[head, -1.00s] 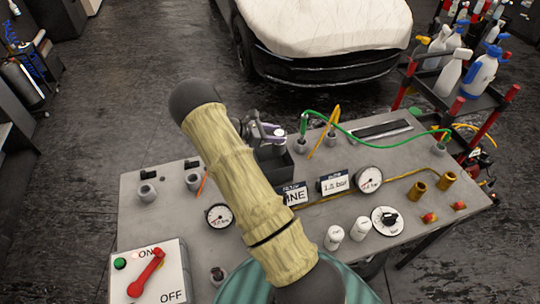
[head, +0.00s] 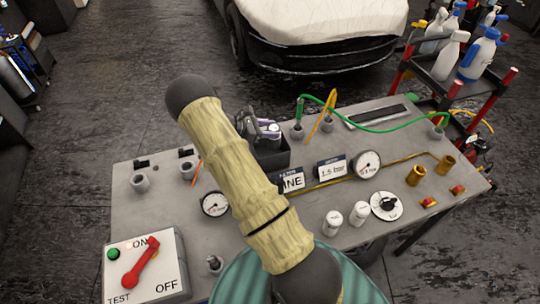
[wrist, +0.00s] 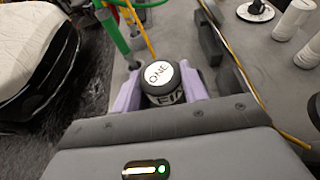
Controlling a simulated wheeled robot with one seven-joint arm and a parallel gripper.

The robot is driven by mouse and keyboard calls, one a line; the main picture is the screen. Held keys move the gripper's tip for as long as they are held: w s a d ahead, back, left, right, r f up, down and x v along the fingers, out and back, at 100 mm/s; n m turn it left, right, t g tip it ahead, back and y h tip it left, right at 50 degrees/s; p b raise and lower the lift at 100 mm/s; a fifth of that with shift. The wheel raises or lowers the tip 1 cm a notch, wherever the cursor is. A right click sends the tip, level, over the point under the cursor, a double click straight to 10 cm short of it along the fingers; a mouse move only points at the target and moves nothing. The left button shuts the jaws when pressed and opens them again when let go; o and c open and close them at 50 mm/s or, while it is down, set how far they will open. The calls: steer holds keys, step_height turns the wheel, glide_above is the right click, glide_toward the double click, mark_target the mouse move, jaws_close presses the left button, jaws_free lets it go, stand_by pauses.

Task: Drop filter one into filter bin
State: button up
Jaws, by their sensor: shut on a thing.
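How deep the filter sits is hidden.
A green hose (head: 375,143) and a yellow one (head: 322,125) rise right of the bin. A pressure gauge (head: 367,164), small signs (head: 332,170) and white cylinders (head: 333,222) stand on the bench. A red lever switch box (head: 145,265) is at the front left.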

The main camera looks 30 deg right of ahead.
steer(key=shift+f, duration=0.5)
steer(key=o, duration=1.1)
steer(key=shift+a, duration=0.1)
steer(key=b+v, duration=0.5)
steer(key=v, duration=1.2)
steer(key=shift+a+r+b, duration=0.15)
steer(key=shift+b, duration=0.2)
steer(key=shift+s, duration=0.15)
